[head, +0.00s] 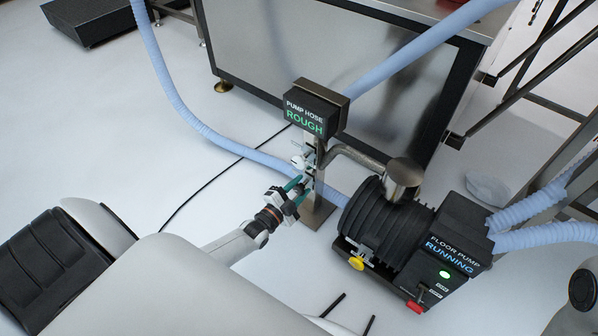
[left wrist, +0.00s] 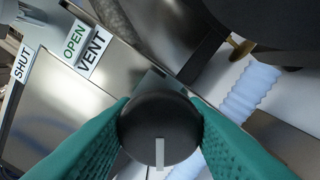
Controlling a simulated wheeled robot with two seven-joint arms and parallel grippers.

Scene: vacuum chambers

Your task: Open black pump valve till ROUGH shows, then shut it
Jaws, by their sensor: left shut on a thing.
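The black pump valve knob (left wrist: 158,125) sits between the green fingers of my left gripper (left wrist: 160,133) in the left wrist view. Both fingers press on its sides, and a pale mark on its face points to the bottom of that view. In the head view my left gripper (head: 297,187) is at the valve on the post below the sign box. The sign (head: 305,112) reads PUMP HOSE, with ROUGH in green. The gripper mostly hides the knob there. SHUT (left wrist: 22,64), OPEN (left wrist: 75,40) and VENT (left wrist: 93,52) labels show in the left wrist view. My right gripper is not in view.
The floor pump (head: 408,235) stands right of the post, reading RUNNING with a green light. A metal pipe (head: 355,155) joins it to the post. A blue hose (head: 190,115) runs behind the post. A steel cabinet (head: 330,60) stands behind.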

